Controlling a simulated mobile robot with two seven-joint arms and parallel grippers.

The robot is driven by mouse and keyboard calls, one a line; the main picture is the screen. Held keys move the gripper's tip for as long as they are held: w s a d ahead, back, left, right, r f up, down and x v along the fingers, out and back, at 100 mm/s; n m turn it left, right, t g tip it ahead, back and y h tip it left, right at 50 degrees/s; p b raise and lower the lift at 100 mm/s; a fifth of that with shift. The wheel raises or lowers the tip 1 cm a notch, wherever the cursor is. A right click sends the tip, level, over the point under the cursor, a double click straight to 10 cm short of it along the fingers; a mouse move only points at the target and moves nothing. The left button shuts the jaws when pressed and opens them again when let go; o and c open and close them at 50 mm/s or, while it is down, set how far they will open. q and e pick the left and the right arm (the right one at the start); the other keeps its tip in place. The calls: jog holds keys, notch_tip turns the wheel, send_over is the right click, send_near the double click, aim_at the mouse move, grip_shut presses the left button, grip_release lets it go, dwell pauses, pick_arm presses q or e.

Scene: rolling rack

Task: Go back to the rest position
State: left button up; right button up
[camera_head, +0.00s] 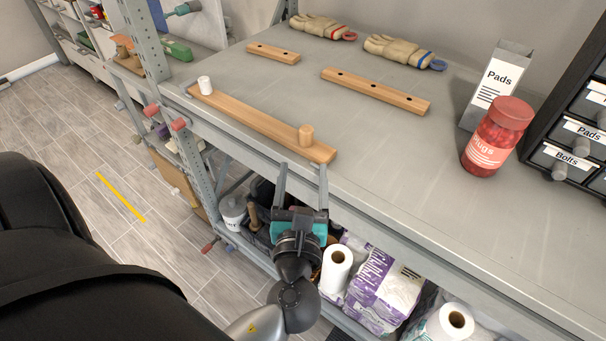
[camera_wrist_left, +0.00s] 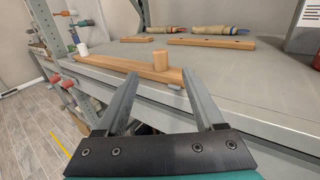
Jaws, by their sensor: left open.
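My left gripper (camera_head: 302,171) is open and empty at the front edge of the grey shelf top. Its two fingers point toward the near end of a long wooden strip. In the left wrist view, the fingers of my left gripper (camera_wrist_left: 168,88) are spread apart with nothing between them. The wooden strip (camera_head: 250,119) lies along the shelf's front edge, with a white peg (camera_head: 205,85) at its far end and a wooden peg (camera_head: 306,134) upright at its near end. The strip also shows in the left wrist view (camera_wrist_left: 120,64). My right gripper is not in view.
The grey shelf top (camera_head: 390,165) holds two drilled wooden strips (camera_head: 375,92), two gloves (camera_head: 400,50), a red-lidded jar (camera_head: 497,137) and a Pads box (camera_head: 497,85). Labelled drawers (camera_head: 570,130) stand at right. Paper rolls (camera_head: 336,270) and packages (camera_head: 375,288) fill the lower shelf.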

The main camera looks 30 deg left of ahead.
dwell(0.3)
pick_arm(q)
jog(key=s+a+f+n+g+h, duration=0.1)
jog(key=s+a+f+n+g, duration=0.2)
jog(key=n, duration=0.5)
jog(key=s+a+f+n+g, duration=0.1)
jog(key=s+f+n+g, duration=0.1)
jog(key=f+n+g, duration=0.4)
jog(key=s+d+f+n+g+h, duration=0.35)
jog(key=s+d+n+h, duration=0.5)
jog(key=n, duration=0.55)
notch_tip(320, 180, down, 24)
jog(key=s+b, duration=0.2)
jog(key=s+a+f+g+b, duration=0.1)
jog(key=s+f+g+b, duration=0.1)
jog(key=s+f, duration=1.2)
notch_tip(320, 180, down, 3)
jog(key=shift+s+a+r+b, duration=0.15)
jog(key=shift+s+a+b, duration=0.15)
jog(key=shift+a+b, duration=0.05)
